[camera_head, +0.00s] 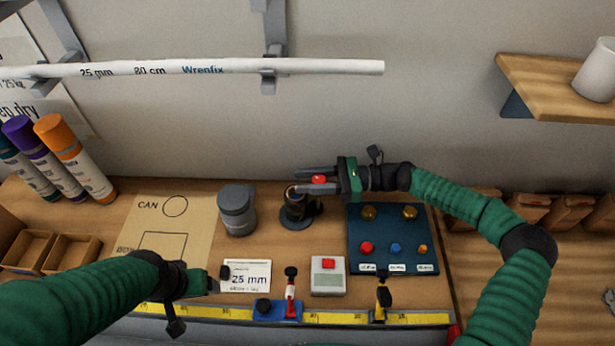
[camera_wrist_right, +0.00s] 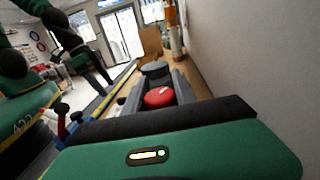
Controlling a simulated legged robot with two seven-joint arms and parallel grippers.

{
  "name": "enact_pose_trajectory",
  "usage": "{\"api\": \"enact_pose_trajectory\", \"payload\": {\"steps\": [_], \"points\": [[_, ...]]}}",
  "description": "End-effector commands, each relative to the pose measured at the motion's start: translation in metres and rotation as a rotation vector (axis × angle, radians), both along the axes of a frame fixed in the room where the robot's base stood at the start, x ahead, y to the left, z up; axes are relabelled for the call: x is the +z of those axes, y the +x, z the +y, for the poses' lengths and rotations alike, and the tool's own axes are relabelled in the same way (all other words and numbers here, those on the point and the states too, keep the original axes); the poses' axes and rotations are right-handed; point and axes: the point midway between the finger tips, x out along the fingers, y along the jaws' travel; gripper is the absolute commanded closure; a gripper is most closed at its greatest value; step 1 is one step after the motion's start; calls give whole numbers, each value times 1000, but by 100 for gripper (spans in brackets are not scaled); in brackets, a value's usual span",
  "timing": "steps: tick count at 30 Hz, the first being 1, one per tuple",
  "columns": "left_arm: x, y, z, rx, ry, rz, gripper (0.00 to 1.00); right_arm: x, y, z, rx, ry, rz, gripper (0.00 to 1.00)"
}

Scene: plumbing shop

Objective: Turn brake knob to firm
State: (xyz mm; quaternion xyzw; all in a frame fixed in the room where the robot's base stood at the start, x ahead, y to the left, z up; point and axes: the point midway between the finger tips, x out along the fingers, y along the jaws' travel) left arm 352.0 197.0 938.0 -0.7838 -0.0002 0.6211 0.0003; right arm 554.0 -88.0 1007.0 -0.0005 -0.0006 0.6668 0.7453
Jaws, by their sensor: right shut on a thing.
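A red knob (camera_head: 318,179), taken as the brake knob, sits at the top of a small dark device (camera_head: 298,208) on the bench by the wall. My right gripper (camera_head: 306,180) reaches in from the right and is shut on the knob, one finger on each side. In the right wrist view the red knob (camera_wrist_right: 158,97) has a pale mark on its top and lies between the fingers (camera_wrist_right: 160,92). Any markings around the knob are too small to read. My left gripper (camera_head: 216,280) is low beside a white "25 mm" card (camera_head: 246,276); its jaw opening is unclear.
A grey canister (camera_head: 237,210) stands just left of the device. A blue panel (camera_head: 393,254) with several coloured knobs lies to the right. A grey box with a red button (camera_head: 328,275) and a yellow ruler (camera_head: 335,317) are in front. A white pipe (camera_head: 300,67) hangs above.

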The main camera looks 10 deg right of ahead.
Motion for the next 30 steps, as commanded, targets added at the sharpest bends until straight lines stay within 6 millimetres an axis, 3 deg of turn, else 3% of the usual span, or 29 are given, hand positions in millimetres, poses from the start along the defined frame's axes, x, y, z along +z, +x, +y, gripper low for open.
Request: {"api": "enact_pose_trajectory", "payload": {"steps": [12,29,30], "points": [[-8,0,0,0,0,0,22,2,-3,-1,194,1,-2,100],[-9,0,0,0,0,0,22,2,-4,-1,223,3,-1,100],[-9,0,0,0,0,0,22,2,-4,-1,223,3,-1,64]]}}
